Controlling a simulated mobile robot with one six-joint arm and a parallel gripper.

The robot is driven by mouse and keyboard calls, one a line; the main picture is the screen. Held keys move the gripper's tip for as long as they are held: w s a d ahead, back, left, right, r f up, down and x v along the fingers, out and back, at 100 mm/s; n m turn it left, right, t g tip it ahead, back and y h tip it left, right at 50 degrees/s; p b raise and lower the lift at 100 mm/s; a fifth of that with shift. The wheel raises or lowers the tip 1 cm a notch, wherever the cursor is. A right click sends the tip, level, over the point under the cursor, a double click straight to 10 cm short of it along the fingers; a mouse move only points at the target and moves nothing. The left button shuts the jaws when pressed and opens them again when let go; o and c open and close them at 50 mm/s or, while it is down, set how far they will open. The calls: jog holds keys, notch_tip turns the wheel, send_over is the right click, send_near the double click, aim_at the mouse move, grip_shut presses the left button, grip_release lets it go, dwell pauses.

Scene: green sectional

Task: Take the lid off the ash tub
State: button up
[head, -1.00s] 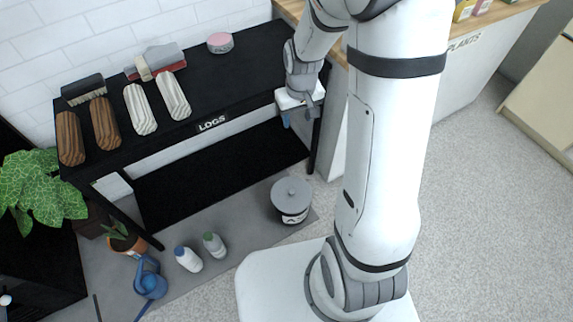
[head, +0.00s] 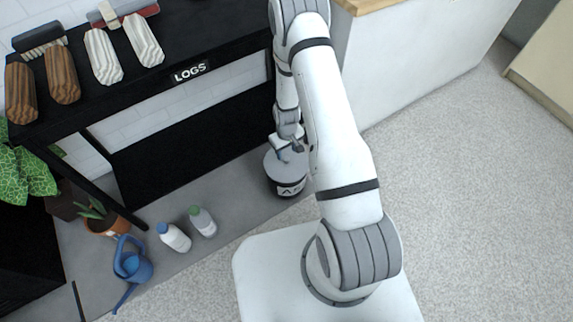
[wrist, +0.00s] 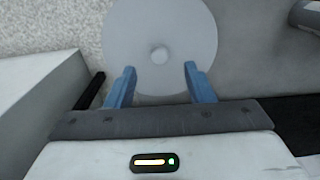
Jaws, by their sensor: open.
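The knob appears between the fingers' lines, just beyond the tips. In the head view my gripper (head: 290,152) is over the lid.
The black LOGS shelf (head: 190,95) with log pieces on top stands behind and left of the tub. Two bottles (head: 187,229), a blue watering can (head: 132,264) and a potted plant (head: 103,222) are on the floor at left. Speckled floor at right is clear.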

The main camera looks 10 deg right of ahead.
aim_at(286, 159)
notch_tip(286, 159, down, 6)
jog(key=shift+w+r+b, duration=0.15)
jog(key=shift+r+b, duration=0.05)
jog(key=shift+b, duration=1.05)
jog(key=shift+r, duration=0.1)
grip_shut()
